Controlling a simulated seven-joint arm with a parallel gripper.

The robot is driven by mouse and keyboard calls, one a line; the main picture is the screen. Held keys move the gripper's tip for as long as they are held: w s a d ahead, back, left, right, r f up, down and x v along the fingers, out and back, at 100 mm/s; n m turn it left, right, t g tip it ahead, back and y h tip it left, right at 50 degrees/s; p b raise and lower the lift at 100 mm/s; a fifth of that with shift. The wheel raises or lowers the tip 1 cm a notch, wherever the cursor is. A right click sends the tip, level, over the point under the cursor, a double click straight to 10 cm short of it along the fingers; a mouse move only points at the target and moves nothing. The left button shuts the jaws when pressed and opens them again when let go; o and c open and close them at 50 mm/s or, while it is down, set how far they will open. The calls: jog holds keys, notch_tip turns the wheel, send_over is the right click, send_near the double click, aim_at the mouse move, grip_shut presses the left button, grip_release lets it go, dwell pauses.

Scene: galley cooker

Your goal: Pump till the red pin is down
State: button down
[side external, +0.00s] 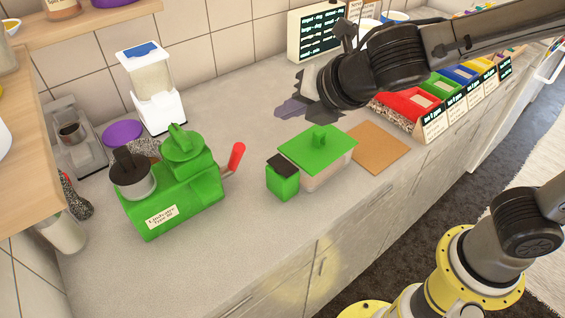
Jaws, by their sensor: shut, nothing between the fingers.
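A green cooker (190,196) with a paper label on its front stands on the left of the counter. It carries a dark-topped grey cup (133,176) and a green knobbed lid (184,146). A red-gripped lever (236,157) sticks up, tilted right, from its right side. I cannot make out a separate red pin. My gripper (285,112) is shut and empty, in the air above the back of the counter. It is up and to the right of the red lever, apart from it.
A green box (283,182) and a green-lidded container (305,152) stand right of the cooker, beside a brown board (380,148). A white dispenser (152,92) stands behind. Coloured bins (408,104) line the right. The front counter is clear.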

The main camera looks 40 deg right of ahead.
aim_at(279, 163)
jog(key=shift+s+a, duration=0.25)
jog(key=shift+a, duration=0.15)
jog(key=shift+f, duration=0.15)
jog(key=shift+f, duration=4.3)
jog(key=shift+f, duration=0.1)
jog(key=shift+f, duration=0.35)
jog(key=shift+f, duration=0.65)
jog(key=shift+r, duration=1.05)
